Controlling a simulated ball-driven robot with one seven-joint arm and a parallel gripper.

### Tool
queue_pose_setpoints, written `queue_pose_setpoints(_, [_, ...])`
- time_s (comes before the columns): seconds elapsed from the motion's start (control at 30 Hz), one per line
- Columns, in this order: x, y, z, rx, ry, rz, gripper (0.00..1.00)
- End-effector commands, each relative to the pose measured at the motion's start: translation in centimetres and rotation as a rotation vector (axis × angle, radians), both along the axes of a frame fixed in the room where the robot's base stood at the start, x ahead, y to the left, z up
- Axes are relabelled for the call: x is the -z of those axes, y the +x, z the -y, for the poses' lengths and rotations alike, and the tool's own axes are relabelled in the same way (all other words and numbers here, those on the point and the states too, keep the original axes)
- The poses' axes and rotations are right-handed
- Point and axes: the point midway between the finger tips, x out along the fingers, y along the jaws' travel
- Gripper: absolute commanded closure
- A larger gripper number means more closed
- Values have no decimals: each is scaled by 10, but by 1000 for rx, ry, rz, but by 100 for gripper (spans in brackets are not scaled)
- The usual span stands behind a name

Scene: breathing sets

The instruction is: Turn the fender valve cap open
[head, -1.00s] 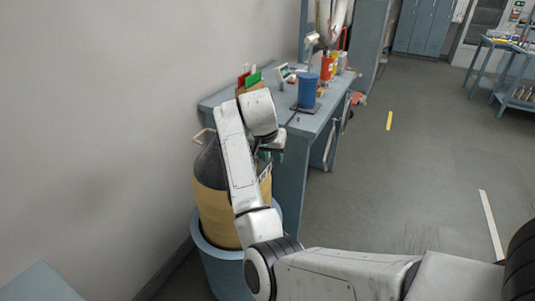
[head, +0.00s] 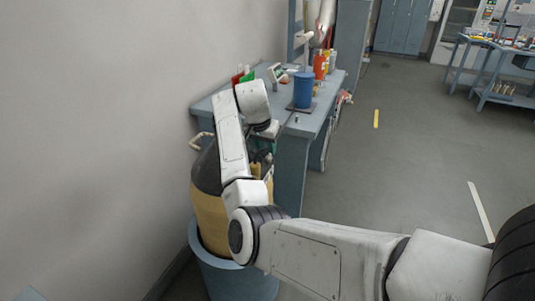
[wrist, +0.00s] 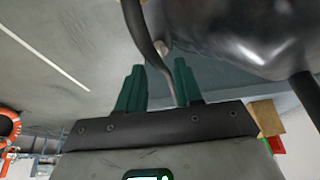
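The fender (head: 207,212) is a yellow body with a dark top, standing in a blue round bin (head: 237,277) beside the bench. Its glossy black top (wrist: 240,35) fills the upper right of the wrist view. A small pale stub (wrist: 161,46), which may be the valve cap, sticks out at the left edge of that top. My gripper (wrist: 158,80) has two green fingers apart with a gap between them, just below the stub in the picture. A dark bent bar (wrist: 147,45) runs down towards the gap. In the head view my arm hides the cap.
A blue-grey bench (head: 310,125) with a blue canister (head: 304,90) and several bottles stands behind the fender. A pale pipe handle (head: 199,141) is at the fender's left. The wall is close on the left. The floor to the right is open.

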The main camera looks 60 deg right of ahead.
Motion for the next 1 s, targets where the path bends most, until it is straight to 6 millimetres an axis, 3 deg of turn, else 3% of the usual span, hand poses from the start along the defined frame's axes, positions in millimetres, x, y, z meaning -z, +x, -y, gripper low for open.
queue_pose_setpoints(0.1, [19, 0, 8, 2, 2, -2, 65])
queue_pose_setpoints(0.3, [38, 1, 16, 0, 0, 0, 65])
queue_pose_setpoints(0.67, [42, 1, 18, 1, 0, 1, 65])
queue_pose_setpoints(1.0, [42, 1, 17, 0, 0, 1, 96])
